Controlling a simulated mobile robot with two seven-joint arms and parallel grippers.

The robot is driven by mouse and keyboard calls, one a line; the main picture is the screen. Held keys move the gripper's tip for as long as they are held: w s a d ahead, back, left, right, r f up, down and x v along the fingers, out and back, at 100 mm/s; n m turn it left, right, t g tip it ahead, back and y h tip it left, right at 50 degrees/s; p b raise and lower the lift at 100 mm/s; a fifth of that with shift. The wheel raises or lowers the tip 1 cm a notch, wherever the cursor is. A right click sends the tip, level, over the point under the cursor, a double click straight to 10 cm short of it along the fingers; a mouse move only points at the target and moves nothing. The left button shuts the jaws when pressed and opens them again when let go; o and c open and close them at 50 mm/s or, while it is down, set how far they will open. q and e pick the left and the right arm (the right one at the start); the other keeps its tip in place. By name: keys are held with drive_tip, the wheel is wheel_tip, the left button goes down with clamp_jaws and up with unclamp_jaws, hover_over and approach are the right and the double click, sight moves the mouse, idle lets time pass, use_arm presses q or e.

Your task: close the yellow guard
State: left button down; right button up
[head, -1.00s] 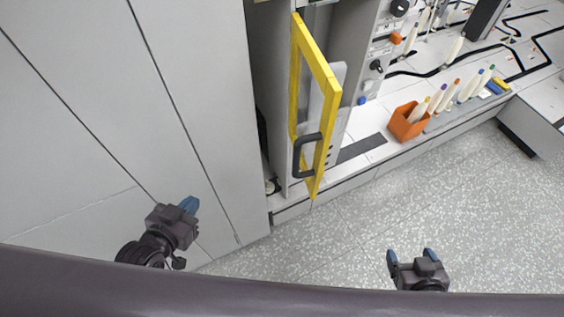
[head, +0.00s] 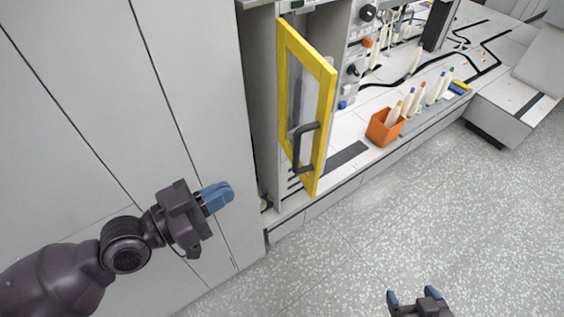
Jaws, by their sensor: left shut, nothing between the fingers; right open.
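The yellow guard (head: 328,100) is a framed door with a clear pane and a dark handle (head: 303,146) near its lower free edge. It stands open, swung out from the grey cabinet at the upper middle. My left gripper (head: 217,197) is shut and empty, to the left of the guard and lower in the picture, apart from it. My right gripper (head: 413,296) is open and empty over the floor at the bottom, well away from the guard. Its lower part is cut off by the picture edge.
Grey wall panels (head: 70,90) fill the left side. An orange box (head: 385,128) holding bobbins stands on the white ledge right of the guard, with several more bobbins beside it. Knobs (head: 352,69) sit on the machine panel. The speckled floor (head: 400,215) is clear.

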sight(294, 157)
use_arm(q)
drive_tip(key=p+x, duration=0.1)
drive_tip(key=x, duration=1.1)
drive_tip(key=shift+w+d, duration=0.25)
drive_tip(key=shift+d, duration=0.1)
